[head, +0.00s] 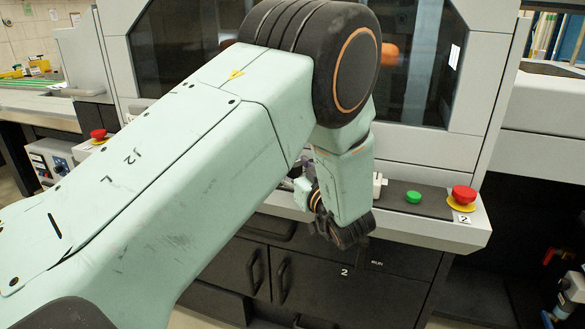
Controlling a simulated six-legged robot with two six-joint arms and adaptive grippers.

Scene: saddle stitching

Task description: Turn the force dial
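My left arm comes in from the left and fills the middle of the head view. Its wrist bends down at the front of the machine's control ledge (430,232). Only a small part near my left gripper (303,187) shows beside the wrist, over the ledge; its fingertips are hidden, so I cannot tell whether it is open or holds anything. I cannot make out a force dial; the arm covers part of the ledge. A small pale control (378,184) stands just right of the wrist. My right gripper is not in view.
Right of the wrist, a green button (414,197) and a red mushroom button (464,194) sit on the ledge. Another red button (98,134) and a control box (58,165) are at the left. Dark cabinet doors (335,296) lie below; the machine's window stands behind my arm.

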